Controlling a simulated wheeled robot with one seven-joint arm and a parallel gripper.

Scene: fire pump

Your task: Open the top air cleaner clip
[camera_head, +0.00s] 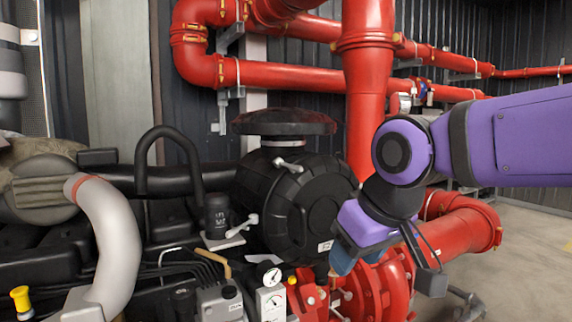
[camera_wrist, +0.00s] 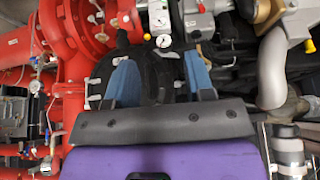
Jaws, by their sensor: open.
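The air cleaner (camera_head: 292,205) is a large black ribbed drum with a round end facing right, in the middle of the head view. A small pale clip (camera_head: 288,164) shows on its top edge. My gripper (camera_head: 345,262) is at the lower right of the drum, below the clip's height, with its blue fingers pointing down and left. In the wrist view the two blue fingers (camera_wrist: 159,62) are apart. The black air cleaner (camera_wrist: 152,80) shows between and beyond them, with nothing held. I cannot make out the top clip in the wrist view.
A thick red vertical pipe (camera_head: 368,80) stands behind the drum's right side. A dark round cap (camera_head: 284,122) sits above the drum. A red flanged pump (camera_head: 378,290) and a gauge (camera_head: 272,277) lie below. Open floor (camera_head: 530,250) is at the right.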

